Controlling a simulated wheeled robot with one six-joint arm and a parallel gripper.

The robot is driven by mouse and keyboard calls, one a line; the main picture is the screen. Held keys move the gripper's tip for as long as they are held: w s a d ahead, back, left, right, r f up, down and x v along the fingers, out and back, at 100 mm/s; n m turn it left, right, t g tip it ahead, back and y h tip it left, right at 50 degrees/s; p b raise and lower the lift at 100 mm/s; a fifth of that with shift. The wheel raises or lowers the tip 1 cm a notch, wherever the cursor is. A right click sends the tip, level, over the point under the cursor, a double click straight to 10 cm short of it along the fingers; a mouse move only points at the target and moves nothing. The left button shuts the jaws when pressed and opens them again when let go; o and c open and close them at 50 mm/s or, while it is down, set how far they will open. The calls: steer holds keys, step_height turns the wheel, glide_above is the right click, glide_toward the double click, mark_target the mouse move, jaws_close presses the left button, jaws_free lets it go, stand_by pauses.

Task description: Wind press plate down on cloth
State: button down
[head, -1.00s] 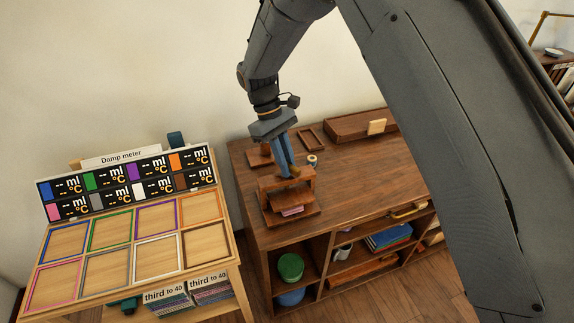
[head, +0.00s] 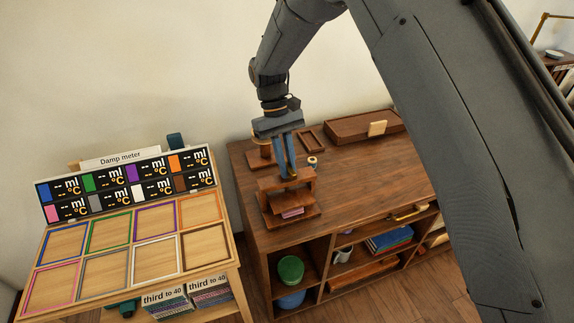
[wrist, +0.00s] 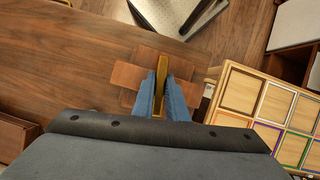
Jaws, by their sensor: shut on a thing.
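The wooden press (head: 273,187) stands on the cabinet top, with a crossbeam on uprights over a wide base. A pink folded cloth (head: 291,212) lies low inside it and shows at the front. The press plate is hard to make out in the shade under the beam, so I cannot tell whether it touches the cloth. My gripper (head: 289,177) points down over the beam, its blue fingers shut on the brass handle (wrist: 161,72) of the press. The wrist view shows the handle as a narrow bar between my fingertips (wrist: 162,85).
A damp meter (head: 125,185) with coloured frames stands on a pale table at left. A small roll (head: 312,162) and an empty wooden frame (head: 312,140) sit behind the press. A long wooden box (head: 360,127) is farther back. The cabinet top right of the press is clear.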

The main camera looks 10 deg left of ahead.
steer(key=c, duration=1.8)
jaws_free()
steer(key=shift+d, duration=0.1)
steer(key=shift+o, duration=0.2)
steer(key=shift+b+v, duration=1.25)
steer(key=shift+v, duration=2.65)
